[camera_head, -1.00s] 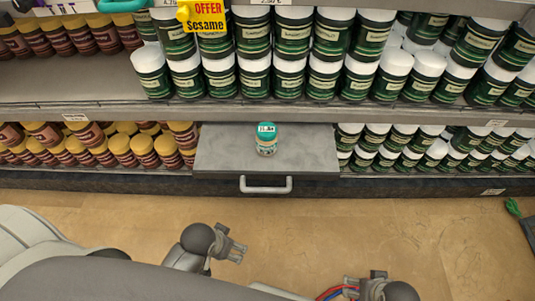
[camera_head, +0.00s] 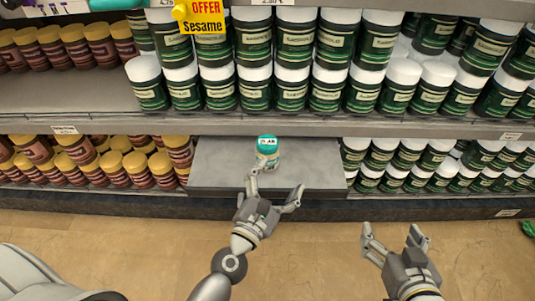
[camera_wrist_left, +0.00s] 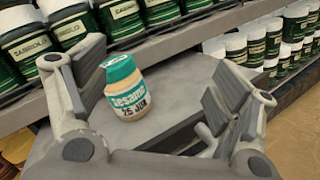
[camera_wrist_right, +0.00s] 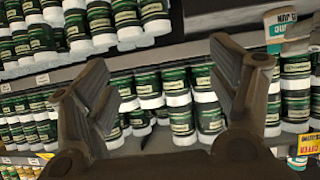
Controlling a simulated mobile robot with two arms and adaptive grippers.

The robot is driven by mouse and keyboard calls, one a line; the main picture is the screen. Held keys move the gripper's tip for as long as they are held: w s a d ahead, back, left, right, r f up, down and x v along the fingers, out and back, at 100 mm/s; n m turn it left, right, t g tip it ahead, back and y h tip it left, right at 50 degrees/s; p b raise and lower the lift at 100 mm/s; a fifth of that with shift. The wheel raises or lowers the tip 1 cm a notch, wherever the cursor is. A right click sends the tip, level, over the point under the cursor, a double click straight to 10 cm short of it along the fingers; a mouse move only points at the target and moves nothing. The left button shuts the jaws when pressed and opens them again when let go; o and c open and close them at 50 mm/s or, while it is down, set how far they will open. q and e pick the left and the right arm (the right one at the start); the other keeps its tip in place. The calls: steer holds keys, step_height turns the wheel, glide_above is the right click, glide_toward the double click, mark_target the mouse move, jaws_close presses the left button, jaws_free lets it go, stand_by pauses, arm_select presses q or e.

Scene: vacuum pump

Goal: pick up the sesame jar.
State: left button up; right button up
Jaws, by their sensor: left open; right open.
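The sesame jar (camera_head: 267,153) is a small clear jar with a teal lid. It stands upright on the grey pull-out drawer top (camera_head: 218,167) in the head view. In the left wrist view the jar (camera_wrist_left: 127,90) shows a "Sesame" label and lies beyond the fingers, nearer the left one. My left gripper (camera_head: 274,188) is open and empty just in front of the jar, at the drawer's front edge. My right gripper (camera_head: 392,236) is open and empty, to the right in front of the shelves. In the right wrist view it (camera_wrist_right: 160,90) faces rows of green jars.
Green jars with white lids (camera_head: 290,85) fill the shelf above and the lower shelf right of the drawer. Yellow-lidded jars (camera_head: 100,160) stand left of it. A yellow offer sign (camera_head: 204,17) hangs above. The floor in front (camera_head: 140,250) is clear.

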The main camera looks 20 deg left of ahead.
mark_target(267, 149)
arm_select(q)
steer(key=w+a+f+n+y, duration=0.1)
steer(key=w+n, duration=0.1)
steer(key=n, duration=0.1)
steer(key=w+a+f+n+y, duration=0.1)
steer(key=w+a+n+y, duration=0.1)
steer(key=n, duration=0.1)
steer(key=w+a+f+n+y, duration=0.1)
steer(key=w+a+n+y, duration=0.1)
steer(key=n, duration=0.1)
steer(key=shift+w+a+g+p, duration=0.2)
steer(key=shift+w+g+p, duration=0.1)
steer(key=shift+w+g, duration=0.1)
steer(key=shift+w+a+f, duration=0.1)
steer(key=shift+w+a, duration=0.05)
steer(key=shift+w, duration=0.7)
steer(key=shift+w+a+f, duration=0.1)
steer(key=shift+w, duration=0.7)
steer(key=shift+w+a+f, duration=0.1)
steer(key=shift+w+a, duration=0.05)
steer(key=shift+w, duration=0.7)
arm_select(e)
steer(key=shift+w+a+r+t, duration=0.15)
steer(key=shift+w+r+t, duration=0.15)
steer(key=shift+r, duration=0.3)
steer(key=shift+w+a+r+t, duration=0.15)
steer(key=shift+w+r+t, duration=0.1)
steer(key=shift+r, duration=0.35)
